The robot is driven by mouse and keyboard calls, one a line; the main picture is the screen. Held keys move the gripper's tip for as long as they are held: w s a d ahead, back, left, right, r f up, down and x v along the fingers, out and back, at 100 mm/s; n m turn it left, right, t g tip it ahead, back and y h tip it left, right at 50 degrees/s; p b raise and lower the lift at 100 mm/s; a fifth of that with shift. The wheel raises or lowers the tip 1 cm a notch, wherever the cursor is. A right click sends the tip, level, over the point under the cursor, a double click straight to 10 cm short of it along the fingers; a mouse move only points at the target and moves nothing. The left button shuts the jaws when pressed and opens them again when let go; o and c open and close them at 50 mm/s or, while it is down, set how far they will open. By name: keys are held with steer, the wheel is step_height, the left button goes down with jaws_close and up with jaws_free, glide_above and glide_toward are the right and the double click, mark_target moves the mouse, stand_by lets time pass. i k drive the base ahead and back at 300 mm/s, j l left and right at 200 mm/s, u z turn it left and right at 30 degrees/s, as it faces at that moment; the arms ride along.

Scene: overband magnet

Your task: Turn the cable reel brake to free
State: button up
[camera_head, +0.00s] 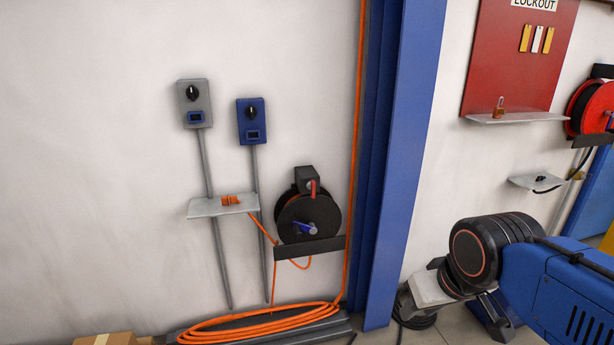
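A black cable reel (292,214) hangs on the white wall, left of the blue column. A small red lever (313,188) points up and down at the front of the dark block (305,176) on top of the reel. A blue handle (304,228) sits near the reel's hub. I cannot read any brake marking. My arm reaches in from the lower right, and its end, my gripper (414,308), appears low in front of the blue column's foot, well apart from the reel. Its fingers are too small and dark to tell open from shut.
A blue column (408,130) stands between the reel and my arm. Grey (193,104) and blue (251,121) switch boxes and a small shelf (205,209) are left of the reel. Coiled orange cable (250,325) lies below. A red-rimmed reel (574,108) and red lockout board (510,65) are right.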

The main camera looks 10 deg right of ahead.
mark_target(311, 185)
steer(key=i+u, duration=0.1)
steer(key=i, duration=0.55)
steer(key=i+l, duration=0.15)
steer(key=i, duration=0.55)
steer(key=j+u, duration=0.05)
